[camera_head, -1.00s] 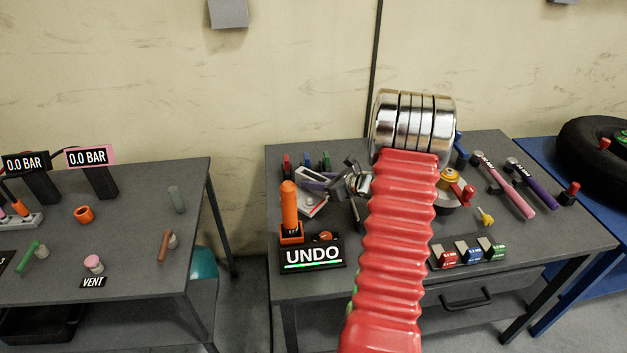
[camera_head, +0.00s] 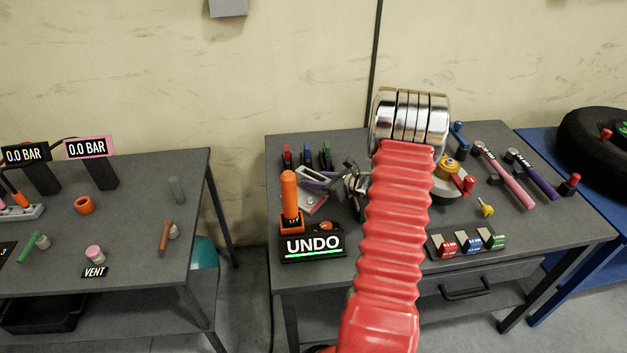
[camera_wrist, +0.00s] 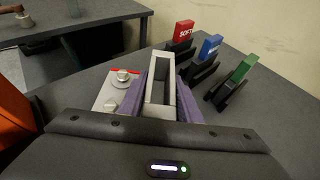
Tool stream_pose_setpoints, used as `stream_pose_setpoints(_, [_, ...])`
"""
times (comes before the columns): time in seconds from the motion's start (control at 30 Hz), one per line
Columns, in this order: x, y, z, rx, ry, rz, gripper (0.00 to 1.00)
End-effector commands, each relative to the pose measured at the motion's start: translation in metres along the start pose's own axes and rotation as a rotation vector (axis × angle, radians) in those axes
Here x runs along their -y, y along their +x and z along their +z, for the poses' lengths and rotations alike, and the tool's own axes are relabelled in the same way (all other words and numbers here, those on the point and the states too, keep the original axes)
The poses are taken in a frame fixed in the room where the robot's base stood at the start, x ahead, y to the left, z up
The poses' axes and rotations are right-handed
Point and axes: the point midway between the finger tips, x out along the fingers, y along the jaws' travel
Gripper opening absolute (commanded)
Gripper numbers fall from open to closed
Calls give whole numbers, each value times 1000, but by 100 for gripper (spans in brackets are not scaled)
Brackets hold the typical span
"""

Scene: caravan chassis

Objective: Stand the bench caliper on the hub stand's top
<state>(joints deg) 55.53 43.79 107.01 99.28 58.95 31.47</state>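A pale grey hollow frame (camera_wrist: 160,88), which looks like the bench caliper, is over the left part of the middle bench. It also shows in the head view (camera_head: 312,174). Purple parts lie along both its sides in the wrist view, directly in front of my gripper (camera_wrist: 160,112). I cannot tell whether these are fingers or part of the caliper, so a grip is unclear. A round metal piece with a gold top (camera_head: 448,168), which looks like the hub stand, is right of my red sleeve, partly hidden by it.
Red, blue and green clips (camera_wrist: 200,60) stand behind the frame. A pale box with knobs (camera_wrist: 118,90) is left of it. An orange handle (camera_head: 289,200) and the UNDO sign (camera_head: 313,248) are at the front left. Pink and purple tools (camera_head: 505,175) lie at the right.

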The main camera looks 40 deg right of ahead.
Motion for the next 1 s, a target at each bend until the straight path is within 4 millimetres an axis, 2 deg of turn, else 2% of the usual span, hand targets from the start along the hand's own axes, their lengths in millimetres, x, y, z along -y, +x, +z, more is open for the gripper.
stream_pose_setpoints(0.23, [0, 0, 0, 0, -1, 0, 48])
stream_pose_setpoints(0.57, [0, -2, 2, 0, -1, 0, 48])
stream_pose_setpoints(0.77, [1, -22, 3, 1, -1, -3, 48])
stream_pose_setpoints(1.0, [1, -63, 2, 1, 1, -4, 48])
